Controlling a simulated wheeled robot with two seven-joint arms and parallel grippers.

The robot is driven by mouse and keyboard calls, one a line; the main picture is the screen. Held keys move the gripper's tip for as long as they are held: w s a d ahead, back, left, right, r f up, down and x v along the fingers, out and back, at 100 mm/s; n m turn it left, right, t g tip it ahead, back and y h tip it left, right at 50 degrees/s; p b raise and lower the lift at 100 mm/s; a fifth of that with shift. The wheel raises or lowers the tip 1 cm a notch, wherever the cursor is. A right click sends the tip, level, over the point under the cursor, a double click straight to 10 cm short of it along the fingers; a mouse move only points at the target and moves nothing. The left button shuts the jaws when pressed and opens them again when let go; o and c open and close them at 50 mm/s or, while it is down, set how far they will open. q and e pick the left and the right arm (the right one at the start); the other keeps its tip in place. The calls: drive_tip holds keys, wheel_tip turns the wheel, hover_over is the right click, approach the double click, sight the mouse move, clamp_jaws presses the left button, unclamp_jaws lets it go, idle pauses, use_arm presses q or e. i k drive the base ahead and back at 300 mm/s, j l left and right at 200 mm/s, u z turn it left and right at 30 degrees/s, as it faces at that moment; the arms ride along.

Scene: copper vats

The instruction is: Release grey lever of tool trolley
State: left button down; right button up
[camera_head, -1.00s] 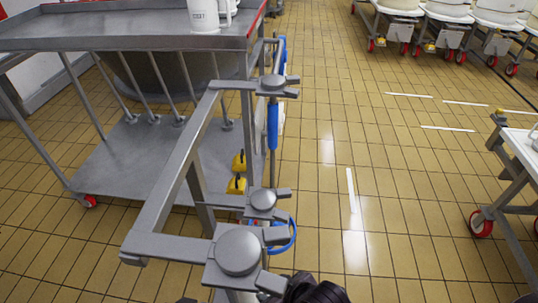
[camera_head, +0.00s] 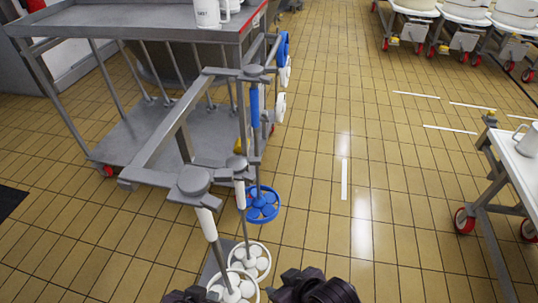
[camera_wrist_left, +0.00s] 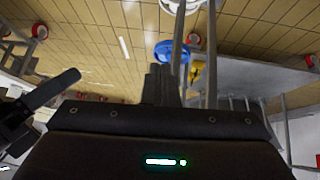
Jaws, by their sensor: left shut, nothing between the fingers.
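A grey metal frame (camera_head: 165,150) with round-capped brackets carries blue and white tools, and stands beside a larger grey trolley (camera_head: 140,38). I cannot tell which grey part is the lever. A blue wheel-shaped tool head (camera_head: 262,204) hangs low on the frame, with white ones (camera_head: 250,262) nearer. In the left wrist view, my left gripper (camera_wrist_left: 164,84) is shut and empty. The blue head (camera_wrist_left: 172,50) shows just beyond its fingertips; contact is unclear. My right gripper is dark (camera_head: 315,289) at the bottom of the head view, its fingers not readable.
The larger trolley has red wheels (camera_head: 107,170) and a yellow part low down, which also shows in the left wrist view (camera_wrist_left: 197,71). A white-topped cart (camera_head: 520,148) stands at right. Several vat carts (camera_head: 410,28) stand at the back. The tiled floor between is clear.

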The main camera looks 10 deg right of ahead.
sight(266, 116)
drive_tip(key=i+l, duration=0.3)
drive_tip(key=l, duration=0.15)
drive_tip(key=i+l+u, duration=0.15)
drive_tip(key=l, duration=0.25)
drive_tip(key=i+l, duration=0.35)
drive_tip(key=i+l+u, duration=0.15)
drive_tip(key=l, duration=0.45)
drive_tip(key=i+l, duration=0.35)
drive_tip(key=i+l+u, duration=0.15)
drive_tip(key=l, duration=0.45)
drive_tip(key=i+l, duration=0.25)
drive_tip(key=l, duration=0.25)
drive_tip(key=i+l+u, duration=0.15)
drive_tip(key=l, duration=0.35)
drive_tip(key=i, duration=0.05)
